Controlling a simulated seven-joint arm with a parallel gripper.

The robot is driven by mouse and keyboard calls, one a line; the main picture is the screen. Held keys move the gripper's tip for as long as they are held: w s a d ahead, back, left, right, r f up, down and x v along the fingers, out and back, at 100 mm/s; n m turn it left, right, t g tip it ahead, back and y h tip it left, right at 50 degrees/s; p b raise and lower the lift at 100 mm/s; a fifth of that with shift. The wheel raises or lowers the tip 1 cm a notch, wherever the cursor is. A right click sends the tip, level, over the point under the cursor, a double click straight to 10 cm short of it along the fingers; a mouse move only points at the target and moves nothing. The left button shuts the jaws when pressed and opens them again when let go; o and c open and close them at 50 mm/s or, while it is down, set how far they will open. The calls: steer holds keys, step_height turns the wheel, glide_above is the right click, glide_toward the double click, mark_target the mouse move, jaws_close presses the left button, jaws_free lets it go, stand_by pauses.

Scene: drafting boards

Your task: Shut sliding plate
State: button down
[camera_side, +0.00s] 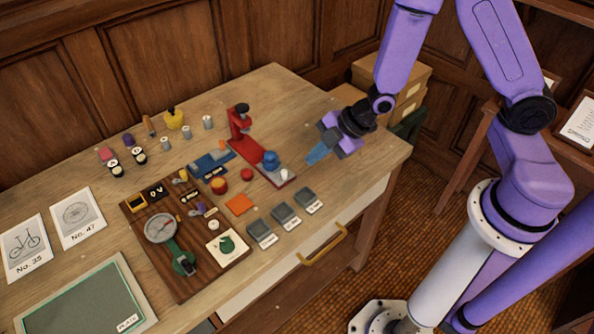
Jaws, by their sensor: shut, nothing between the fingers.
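A flat blue fixture with a grey piece on it (212,161) lies at the back right edge of the dark wooden board; it may hold the sliding plate, but I cannot tell how far any plate on it is open. My gripper (322,149) is shut and empty. It hangs above the right end of the table, to the right of the blue fixture and apart from it, beyond the red stand.
The dark wooden board (154,204) carries a round dial (160,227), a green lever (181,259) and small knobs. A tall red stand (239,124) with a blue part rises between the blue fixture and my gripper. Several grey trays (262,234) line the front edge.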

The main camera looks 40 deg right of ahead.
mark_target(285, 182)
steer(key=shift+x, duration=3.7)
steer(key=w, duration=1)
steer(key=shift+w, duration=0.7)
steer(key=shift+r, duration=0.1)
steer(key=shift+d, duration=0.1)
steer(key=s+d+r+m+h, duration=0.2)
steer(key=s+r, duration=0.5)
steer(key=r, duration=0.1)
steer(key=s+d+r+m+h, duration=0.1)
steer(key=s+d+r, duration=0.1)
steer(key=s+r, duration=0.6)
steer(key=s+d+r+m+g+h, duration=0.1)
steer(key=s+d+r+g, duration=0.1)
steer(key=s, duration=0.9)
steer(key=s+d+r+m+g+h, duration=0.1)
steer(key=s+d+r+m+g, duration=0.1)
steer(key=s, duration=0.9)
steer(key=shift+d+r+g, duration=0.4)
steer(key=shift+d+r, duration=0.4)
steer(key=shift+r, duration=0.05)
